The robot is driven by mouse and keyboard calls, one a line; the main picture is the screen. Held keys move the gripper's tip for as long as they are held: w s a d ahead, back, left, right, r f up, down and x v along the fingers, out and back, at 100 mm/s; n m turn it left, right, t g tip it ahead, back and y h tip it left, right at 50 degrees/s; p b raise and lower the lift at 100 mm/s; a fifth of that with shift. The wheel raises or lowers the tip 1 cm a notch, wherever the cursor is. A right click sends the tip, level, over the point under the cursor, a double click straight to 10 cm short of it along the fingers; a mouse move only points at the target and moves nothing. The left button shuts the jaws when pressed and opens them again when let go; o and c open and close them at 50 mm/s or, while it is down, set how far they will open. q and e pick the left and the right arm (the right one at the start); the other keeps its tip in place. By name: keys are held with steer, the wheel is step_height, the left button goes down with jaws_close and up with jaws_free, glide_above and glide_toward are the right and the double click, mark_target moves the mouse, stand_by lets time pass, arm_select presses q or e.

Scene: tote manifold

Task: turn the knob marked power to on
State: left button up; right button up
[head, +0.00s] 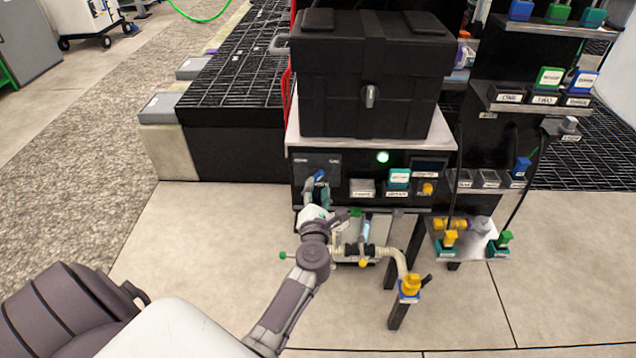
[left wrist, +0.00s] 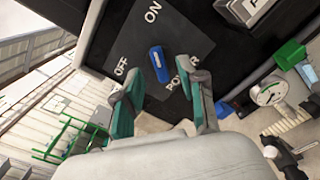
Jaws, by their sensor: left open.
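The power knob (left wrist: 158,64) is a blue bar handle on a dark grey plate (left wrist: 183,30) marked ON, OFF and POWER in the left wrist view. In that view the bar lies between the OFF and ON marks, and I cannot tell its exact setting. In the head view the blue knob (head: 319,175) shows at the left of the black panel. My left gripper (left wrist: 163,93) is open, its teal and grey fingers on either side just short of the knob, with nothing between them. In the head view my left gripper (head: 322,194) is just below the knob. My right gripper is not in view.
A black case (head: 365,75) stands on the panel's top. A lit green lamp (head: 383,157) and labelled blocks (head: 362,188) are right of the knob. Pipes with a yellow valve (head: 410,285) stand below. Open floor lies to the left.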

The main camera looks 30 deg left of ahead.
mark_target(318, 179)
arm_select(q)
steer(key=v, duration=0.8)
steer(key=shift+s, duration=0.3)
steer(key=shift+d+r, duration=0.1)
steer(key=shift+d, duration=0.05)
steer(key=x, duration=0.7)
steer(key=shift+w+a, duration=0.2)
steer(key=shift+w, duration=0.1)
steer(key=x, duration=0.3)
steer(key=shift+w+a+b, duration=0.15)
steer(key=shift+w+b, duration=0.15)
steer(key=shift+b, duration=0.05)
steer(key=shift+w+a, duration=0.3)
steer(key=shift+w, duration=0.15)
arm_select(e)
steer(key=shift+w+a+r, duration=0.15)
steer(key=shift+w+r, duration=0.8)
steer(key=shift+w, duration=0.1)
